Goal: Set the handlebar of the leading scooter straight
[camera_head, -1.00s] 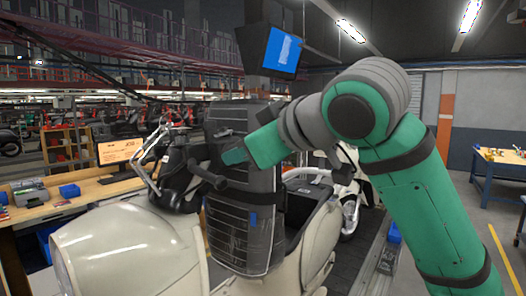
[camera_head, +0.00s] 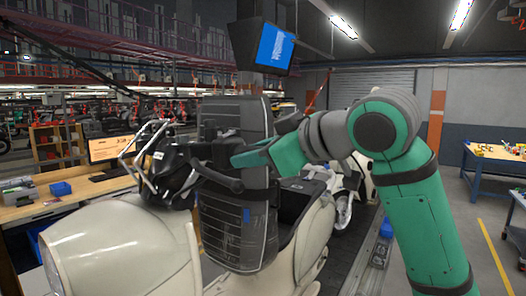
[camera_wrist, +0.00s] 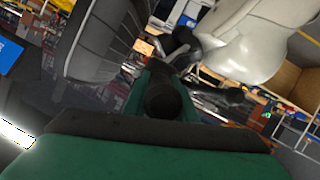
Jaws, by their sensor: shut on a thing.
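The cream scooter (camera_head: 120,245) stands in the foreground of the head view, its rounded front at lower left. Its black handlebar (camera_head: 205,172) sits at an angle above the body, with chrome bars (camera_head: 148,150) at its far left end. My gripper (camera_head: 236,157) reaches in from the right and is shut on the handlebar's near grip. Its fingertips are partly hidden among the dark parts. In the wrist view, my gripper (camera_wrist: 165,70) points toward the dark handlebar parts (camera_wrist: 180,50). The cream body (camera_wrist: 255,40) lies beyond.
A wooden workbench (camera_head: 75,202) is at left and a blue table (camera_head: 495,165) at right. Another scooter (camera_head: 345,200) stands behind.

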